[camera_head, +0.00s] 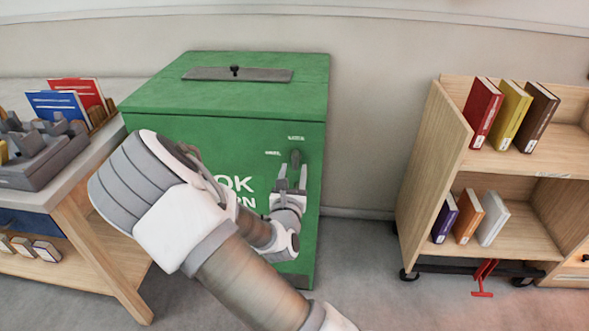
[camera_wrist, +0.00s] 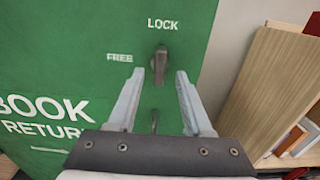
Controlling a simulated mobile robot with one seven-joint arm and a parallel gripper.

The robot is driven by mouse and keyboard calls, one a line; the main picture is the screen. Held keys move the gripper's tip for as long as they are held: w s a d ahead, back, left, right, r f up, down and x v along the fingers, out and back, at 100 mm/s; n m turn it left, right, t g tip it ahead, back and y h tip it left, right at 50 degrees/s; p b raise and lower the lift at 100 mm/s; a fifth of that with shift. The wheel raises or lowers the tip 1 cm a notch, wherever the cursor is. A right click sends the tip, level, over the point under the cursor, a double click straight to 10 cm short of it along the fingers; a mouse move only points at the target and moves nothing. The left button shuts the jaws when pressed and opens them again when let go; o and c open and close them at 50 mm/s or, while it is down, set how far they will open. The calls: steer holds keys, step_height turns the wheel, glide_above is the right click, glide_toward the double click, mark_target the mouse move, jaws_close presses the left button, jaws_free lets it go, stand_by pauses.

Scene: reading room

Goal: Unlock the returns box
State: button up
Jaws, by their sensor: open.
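The green returns box (camera_head: 225,85) stands against the wall, with white "BOOK RETURN" lettering partly hidden by my arm in the head view. Its front has a dark turn knob (camera_wrist: 160,62), which also shows in the head view (camera_head: 295,157). The knob stands upright, lined up with the "LOCK" label above it; "FREE" is to its left. My gripper (camera_head: 292,176) is open and faces the box front. In the wrist view, its fingertips (camera_wrist: 160,76) lie either side of the knob's lower end, without visible grip. I cannot tell how deep they reach.
A wooden table (camera_head: 95,160) with blue and red books stands left of the box. A wheeled wooden book cart (camera_head: 425,180) stands to the right, with floor between it and the box. A small dark part (camera_wrist: 154,121) shows below the knob between my fingers.

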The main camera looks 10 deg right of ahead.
mark_target(295, 160)
steer(key=shift+x, duration=1.45)
steer(key=shift+c, duration=0.3)
jaws_close()
